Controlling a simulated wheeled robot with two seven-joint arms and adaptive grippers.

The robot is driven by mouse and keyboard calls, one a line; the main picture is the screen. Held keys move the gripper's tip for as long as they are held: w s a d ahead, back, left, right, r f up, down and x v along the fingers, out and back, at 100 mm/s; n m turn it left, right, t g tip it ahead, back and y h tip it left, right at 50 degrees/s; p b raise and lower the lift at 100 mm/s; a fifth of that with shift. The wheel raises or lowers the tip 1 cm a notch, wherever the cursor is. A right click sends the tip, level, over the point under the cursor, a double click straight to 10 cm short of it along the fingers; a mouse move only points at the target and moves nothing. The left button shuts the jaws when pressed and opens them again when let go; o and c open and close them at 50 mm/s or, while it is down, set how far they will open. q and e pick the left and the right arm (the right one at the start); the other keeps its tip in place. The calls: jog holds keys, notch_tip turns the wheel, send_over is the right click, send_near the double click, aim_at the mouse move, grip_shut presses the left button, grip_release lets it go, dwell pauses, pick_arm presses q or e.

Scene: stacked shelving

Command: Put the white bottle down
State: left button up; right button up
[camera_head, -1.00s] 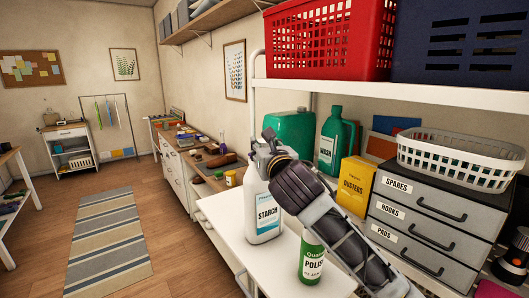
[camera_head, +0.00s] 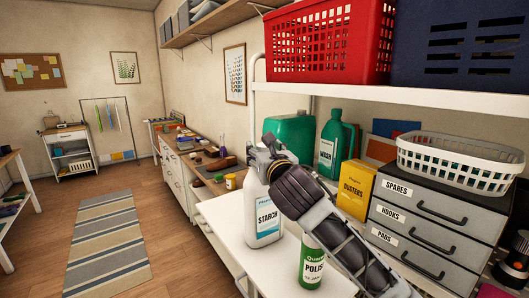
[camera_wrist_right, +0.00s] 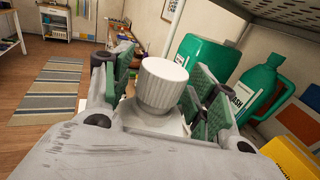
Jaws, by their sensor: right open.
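The white bottle (camera_head: 264,218), labelled STARCH, stands upright on the white shelf surface (camera_head: 222,212) in the head view. My right gripper (camera_head: 268,155) is at its top, hiding its cap there. In the right wrist view the bottle's white ribbed cap (camera_wrist_right: 163,84) sits between the green-padded fingers of the right gripper (camera_wrist_right: 158,98). The fingers are open, with a gap visible on the cap's sides. My left gripper is not in view.
A green POLISH can (camera_head: 312,262) stands just right of the bottle, under my arm. Behind are a green WASH jug (camera_head: 336,145), a green canister (camera_head: 291,135) and a yellow DUSTERS box (camera_head: 356,188). The labelled drawers (camera_head: 425,225) stand right. A shelf (camera_head: 400,97) with baskets is above.

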jog(key=shift+r, duration=0.15)
jog(key=b+v, duration=0.1)
jog(key=v, duration=1.1)
jog(key=shift+b, duration=0.3)
